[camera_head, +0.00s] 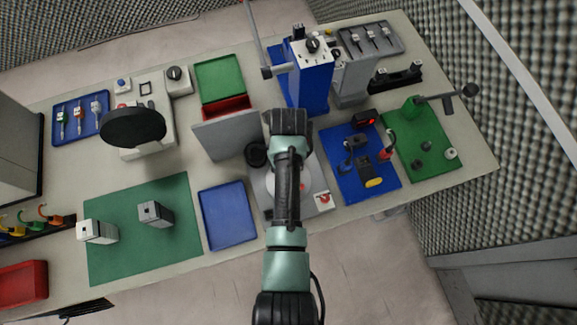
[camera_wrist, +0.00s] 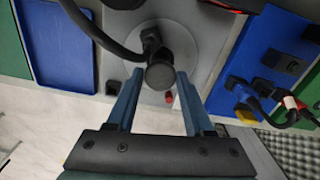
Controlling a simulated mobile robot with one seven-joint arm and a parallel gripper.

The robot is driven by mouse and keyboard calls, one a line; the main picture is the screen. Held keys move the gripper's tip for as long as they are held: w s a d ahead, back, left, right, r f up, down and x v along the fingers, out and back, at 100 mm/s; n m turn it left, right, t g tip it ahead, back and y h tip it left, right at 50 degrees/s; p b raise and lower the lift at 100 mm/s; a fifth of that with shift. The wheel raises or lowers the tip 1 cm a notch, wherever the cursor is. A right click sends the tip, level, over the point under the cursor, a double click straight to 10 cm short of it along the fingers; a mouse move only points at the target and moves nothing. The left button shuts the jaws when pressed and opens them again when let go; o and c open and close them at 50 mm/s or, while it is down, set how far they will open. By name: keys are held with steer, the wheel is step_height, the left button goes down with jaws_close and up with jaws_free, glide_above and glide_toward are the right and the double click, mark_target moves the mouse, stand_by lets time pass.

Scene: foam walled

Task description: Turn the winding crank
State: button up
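My gripper (camera_wrist: 160,74) is open in the wrist view, with its two blue fingers apart. A round black knob (camera_wrist: 160,76) shows between the fingertips, over a pale disc on a grey plate (camera_wrist: 205,25). I cannot tell whether the fingers touch the knob, or whether it is the winding crank's handle. A black cable or bar runs into it from the upper left.
A blue tray (camera_head: 228,215) lies left of the plate, and a blue board with cables (camera_head: 360,180) lies right. A grey panel (camera_head: 226,135) and a blue tower with a lever (camera_head: 308,85) stand behind. The table's front edge is close.

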jaws_close()
steer(key=shift+n, duration=0.7)
